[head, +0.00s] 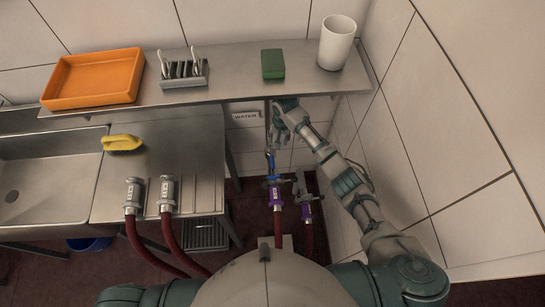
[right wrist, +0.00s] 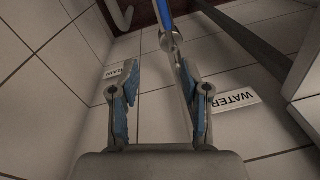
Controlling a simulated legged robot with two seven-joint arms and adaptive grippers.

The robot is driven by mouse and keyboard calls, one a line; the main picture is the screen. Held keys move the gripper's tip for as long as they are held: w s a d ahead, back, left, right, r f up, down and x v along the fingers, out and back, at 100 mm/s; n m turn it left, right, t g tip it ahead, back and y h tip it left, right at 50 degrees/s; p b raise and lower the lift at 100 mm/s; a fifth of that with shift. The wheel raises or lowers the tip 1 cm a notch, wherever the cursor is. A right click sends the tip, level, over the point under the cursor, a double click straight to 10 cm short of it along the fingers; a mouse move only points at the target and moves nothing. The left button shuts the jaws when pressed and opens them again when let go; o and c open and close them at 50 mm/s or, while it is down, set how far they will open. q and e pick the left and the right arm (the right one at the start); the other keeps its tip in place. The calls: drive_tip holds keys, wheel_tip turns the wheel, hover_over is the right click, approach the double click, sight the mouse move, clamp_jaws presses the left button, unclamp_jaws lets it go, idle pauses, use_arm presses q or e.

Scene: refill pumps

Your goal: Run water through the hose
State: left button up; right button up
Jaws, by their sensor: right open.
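Two dark red hoses (head: 135,240) with metal end fittings (head: 133,196) rest on the steel counter at the left. My right gripper (head: 281,112) is by the wall near this label. In the right wrist view, its blue-padded fingers (right wrist: 160,78) are open, and a metal pipe with a blue part (right wrist: 164,14) runs close to the right finger; contact is unclear. My left gripper is out of view.
A steel shelf (head: 225,91) above holds an orange tray (head: 95,78), a rack (head: 184,73), a green block (head: 272,64) and a white cup (head: 337,42). A yellow object (head: 122,143) lies beside the sink (head: 45,170). A tiled wall (head: 460,150) closes the right side.

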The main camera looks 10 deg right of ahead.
drive_tip(key=d+r+n+y, duration=0.1)
drive_tip(key=r+n, duration=0.1)
drive_tip(key=n, duration=0.1)
drive_tip(key=b, duration=0.2)
approach(273, 158)
drive_tip(key=shift+g, duration=0.3)
drive_tip(key=f, duration=0.3)
drive_tip(key=a+f, duration=0.1)
drive_tip(key=f, duration=0.1)
drive_tip(key=shift+w, duration=0.15)
drive_tip(key=f+b, duration=0.1)
drive_tip(key=f, duration=0.2)
drive_tip(key=shift+a+f+b, duration=0.25)
drive_tip(key=shift+f+b, duration=0.05)
drive_tip(key=shift+b, duration=0.05)
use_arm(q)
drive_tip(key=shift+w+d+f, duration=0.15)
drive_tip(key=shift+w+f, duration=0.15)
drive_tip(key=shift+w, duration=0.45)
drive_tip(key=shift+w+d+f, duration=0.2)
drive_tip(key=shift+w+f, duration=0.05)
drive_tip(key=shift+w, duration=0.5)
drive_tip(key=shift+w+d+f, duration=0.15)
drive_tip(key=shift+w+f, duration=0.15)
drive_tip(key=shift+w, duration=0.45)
use_arm(e)
drive_tip(key=shift+a+f, duration=0.1)
drive_tip(key=shift+f, duration=0.25)
clamp_jaws()
